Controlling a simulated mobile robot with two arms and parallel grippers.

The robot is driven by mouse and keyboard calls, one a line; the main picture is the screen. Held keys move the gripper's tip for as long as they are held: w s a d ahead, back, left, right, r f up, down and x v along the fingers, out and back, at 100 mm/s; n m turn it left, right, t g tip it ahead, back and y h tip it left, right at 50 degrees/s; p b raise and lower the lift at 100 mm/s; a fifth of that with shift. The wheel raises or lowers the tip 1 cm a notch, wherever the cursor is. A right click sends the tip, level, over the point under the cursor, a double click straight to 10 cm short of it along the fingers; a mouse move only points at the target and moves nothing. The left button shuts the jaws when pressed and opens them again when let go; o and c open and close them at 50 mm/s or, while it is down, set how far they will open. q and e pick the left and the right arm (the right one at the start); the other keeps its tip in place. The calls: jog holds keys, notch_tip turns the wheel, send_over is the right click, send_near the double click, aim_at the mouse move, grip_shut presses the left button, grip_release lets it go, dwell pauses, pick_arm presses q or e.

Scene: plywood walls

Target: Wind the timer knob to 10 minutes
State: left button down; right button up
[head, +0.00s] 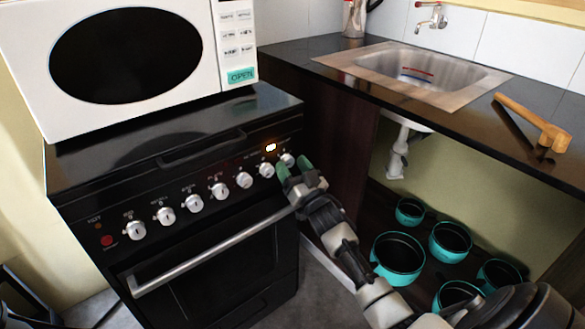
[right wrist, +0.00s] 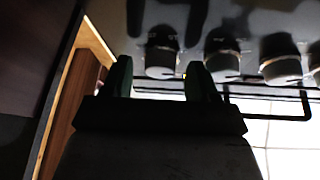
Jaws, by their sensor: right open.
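The black stove (head: 215,230) has a row of several white-silver knobs on its front panel; the labels are too small to read, so I cannot tell which one is the timer. The rightmost knob (head: 287,159) is just beyond my right gripper (head: 293,168), whose green-tipped fingers are open and empty. In the right wrist view the same knob (right wrist: 162,52) shows between the two fingers (right wrist: 161,80); contact cannot be made out. Another knob (right wrist: 222,52) is beside one finger. My left gripper is not in view.
A white microwave (head: 130,60) stands on the stove. A sink counter (head: 450,110) with a wooden mallet (head: 530,122) is at right, above teal pots (head: 398,257).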

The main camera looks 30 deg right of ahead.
jog(key=c, duration=0.9)
dwell(0.8)
jog(key=o, duration=0.9)
jog(key=shift+s, duration=0.1)
jog(key=shift+s+f, duration=0.2)
jog(key=shift+s, duration=0.05)
pick_arm(q)
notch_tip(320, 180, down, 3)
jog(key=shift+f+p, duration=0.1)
jog(key=shift+p, duration=0.35)
pick_arm(e)
jog(key=v, duration=1)
